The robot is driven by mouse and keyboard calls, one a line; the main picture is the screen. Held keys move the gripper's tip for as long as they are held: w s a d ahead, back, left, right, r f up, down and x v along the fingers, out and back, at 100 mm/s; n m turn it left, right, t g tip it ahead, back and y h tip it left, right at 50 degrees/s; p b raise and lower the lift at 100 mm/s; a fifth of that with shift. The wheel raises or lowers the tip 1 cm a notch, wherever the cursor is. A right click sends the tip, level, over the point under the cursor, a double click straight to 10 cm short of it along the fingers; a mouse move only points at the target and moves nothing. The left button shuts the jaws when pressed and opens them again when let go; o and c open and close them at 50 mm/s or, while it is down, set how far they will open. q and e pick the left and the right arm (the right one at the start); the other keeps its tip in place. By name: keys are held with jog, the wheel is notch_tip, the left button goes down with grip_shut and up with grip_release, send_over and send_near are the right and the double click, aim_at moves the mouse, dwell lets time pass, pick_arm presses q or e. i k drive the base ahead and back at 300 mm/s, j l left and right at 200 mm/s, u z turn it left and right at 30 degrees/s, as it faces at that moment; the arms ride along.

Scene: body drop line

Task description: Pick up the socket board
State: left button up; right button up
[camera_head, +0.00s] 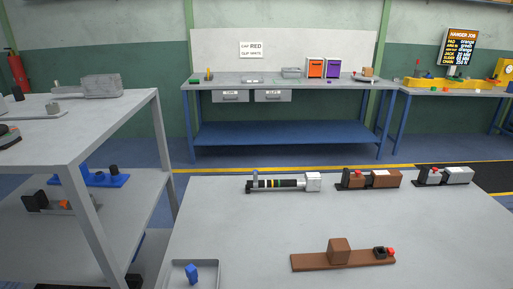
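A long brown board (318,262) lies on the near table, right of centre. Neither of my grippers is in view.
The grey table (230,220) also holds a black and silver tool (280,183), a brown device (372,179), a grey device (445,176) and a tray (214,268) with a blue part (191,273). A grey shelf (130,103) stands left. The table's middle is clear.

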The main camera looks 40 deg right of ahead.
aim_at(339, 254)
jog(key=z, duration=1.85)
